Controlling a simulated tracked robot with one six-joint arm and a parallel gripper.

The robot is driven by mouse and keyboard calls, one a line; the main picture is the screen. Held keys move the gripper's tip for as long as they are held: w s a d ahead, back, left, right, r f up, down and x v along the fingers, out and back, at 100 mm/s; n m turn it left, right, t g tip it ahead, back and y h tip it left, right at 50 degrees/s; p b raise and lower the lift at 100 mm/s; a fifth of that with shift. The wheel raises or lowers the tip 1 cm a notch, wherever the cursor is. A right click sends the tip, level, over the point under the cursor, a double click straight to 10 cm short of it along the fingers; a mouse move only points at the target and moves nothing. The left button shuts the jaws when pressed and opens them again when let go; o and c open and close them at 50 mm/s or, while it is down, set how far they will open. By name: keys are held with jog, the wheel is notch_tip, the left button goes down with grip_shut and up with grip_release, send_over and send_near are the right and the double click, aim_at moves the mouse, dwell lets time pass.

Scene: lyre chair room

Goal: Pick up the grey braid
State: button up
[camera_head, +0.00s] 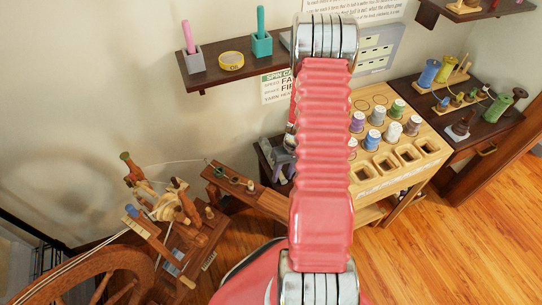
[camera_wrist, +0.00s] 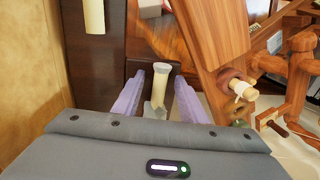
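I cannot make out a grey braid for certain in either view. My gripper (camera_wrist: 159,76) is open in the wrist view, its two lavender fingers apart. Between the fingers a pale upright post (camera_wrist: 160,82) with a flared top stands on a small grey base (camera_wrist: 155,110). I see no contact between the fingers and the post, but depth is hard to judge. In the head view my red arm covers the middle, and a greyish-lavender shape beside it at the dark table is too small to identify.
A wooden rack (camera_head: 405,170) with several thread spools stands right of my arm. A dark wall shelf (camera_head: 219,75) holds small pots and a yellow tape roll (camera_head: 231,61). A spinning wheel (camera_head: 95,272) stands lower left. Open wooden floor (camera_head: 450,250) lies lower right.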

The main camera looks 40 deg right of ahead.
grip_shut()
dwell(0.5)
jog(key=shift+a+r, duration=0.15)
jog(key=shift+r, duration=0.65)
notch_tip(320, 180, up, 10)
jog(key=s+a, duration=0.4)
jog(key=a, duration=0.4)
jog(key=s+a, duration=0.5)
jog(key=a, duration=0.4)
jog(key=shift+s+a, duration=0.15)
jog(key=shift+s, duration=0.15)
